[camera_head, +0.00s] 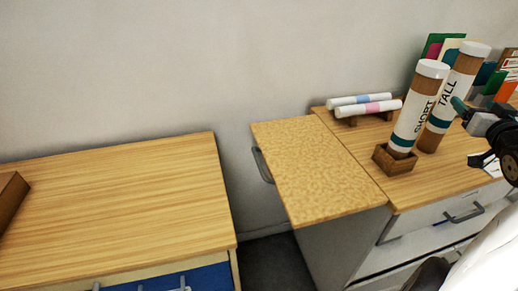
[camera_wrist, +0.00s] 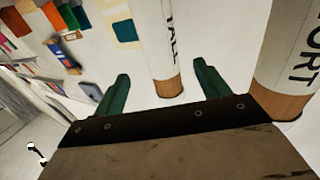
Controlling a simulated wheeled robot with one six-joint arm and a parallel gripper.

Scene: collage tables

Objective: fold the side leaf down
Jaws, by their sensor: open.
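The side leaf (camera_head: 318,165) is a speckled tan panel on the left side of the right-hand cabinet (camera_head: 420,192). It is raised, about level with the cabinet top. A grey handle (camera_head: 262,165) is on its left edge. My gripper (camera_head: 460,106) is at the right of the head view, by the tube marked TALL and well to the right of the leaf. In the wrist view its green fingers (camera_wrist: 161,88) are spread, with the TALL tube (camera_wrist: 160,45) showing in the gap beyond them. The fingers hold nothing that I can see. The leaf is not recognisable in the wrist view.
The SHORT tube (camera_head: 418,110) stands in a wooden holder (camera_head: 394,160) near the leaf's hinge line. Two white rolls (camera_head: 362,104) lie on a rack behind. Books (camera_head: 510,65) stand at the right. A separate wooden table (camera_head: 120,205) is at left, with a gap before the leaf.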

